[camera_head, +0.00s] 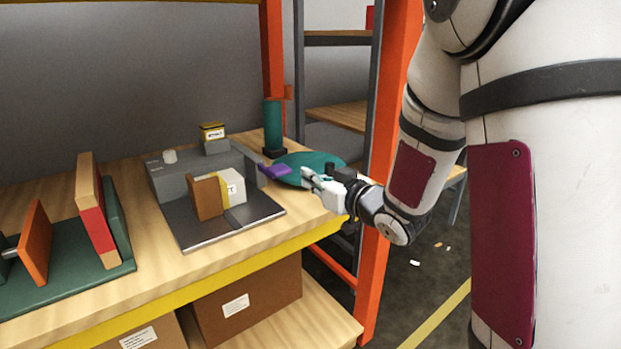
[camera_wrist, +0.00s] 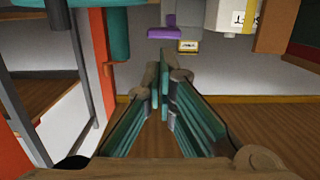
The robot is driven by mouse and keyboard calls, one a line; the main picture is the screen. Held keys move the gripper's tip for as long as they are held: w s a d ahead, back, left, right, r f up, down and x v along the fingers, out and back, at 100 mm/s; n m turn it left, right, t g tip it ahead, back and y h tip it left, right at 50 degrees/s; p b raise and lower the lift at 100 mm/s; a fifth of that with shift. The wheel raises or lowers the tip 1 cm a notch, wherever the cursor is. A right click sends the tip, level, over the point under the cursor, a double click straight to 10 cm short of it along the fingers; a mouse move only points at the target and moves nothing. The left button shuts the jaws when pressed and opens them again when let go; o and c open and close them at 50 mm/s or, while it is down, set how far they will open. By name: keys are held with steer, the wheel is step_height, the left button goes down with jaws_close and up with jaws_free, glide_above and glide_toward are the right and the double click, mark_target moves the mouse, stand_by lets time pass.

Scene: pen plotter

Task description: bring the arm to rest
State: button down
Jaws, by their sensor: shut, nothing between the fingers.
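My gripper (camera_head: 312,180) is at the right end of the wooden bench (camera_head: 150,222), in front of a teal round mat (camera_head: 318,162). Its fingers also show in the wrist view (camera_wrist: 164,78), close together with nothing between them. My arm reaches in from the right side of the head view. A purple piece (camera_head: 275,170) is just left of the fingertips in the head view. In the wrist view the purple piece (camera_wrist: 172,32) is beyond the fingertips; I cannot tell the exact gap.
A grey machine (camera_head: 188,176) bears a brown block (camera_head: 207,198) and a white labelled box (camera_head: 233,186). A dark green cylinder (camera_head: 273,125) stands behind the mat. An orange post (camera_head: 388,130) rises close to my arm. Cardboard boxes (camera_head: 270,301) sit on the lower shelf.

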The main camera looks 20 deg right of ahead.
steer(key=shift+d, duration=0.1)
stand_by(0.5)
steer(key=s+d+m+g+h, duration=0.45)
steer(key=s+g+h, duration=0.25)
steer(key=s, duration=0.6)
steer(key=s+a+g+y, duration=0.1)
steer(key=s+a+g, duration=0.25)
steer(key=s, duration=1.15)
steer(key=s+a+g+y, duration=0.1)
steer(key=s+a+g, duration=0.3)
steer(key=s, duration=1.1)
step_height(320, 180, up, 24)
steer(key=d+t+p, duration=0.1)
steer(key=t+p, duration=0.2)
steer(key=p, duration=1.9)
steer(key=shift+w+n, duration=0.15)
steer(key=shift+n, duration=0.3)
steer(key=shift+f, duration=0.1)
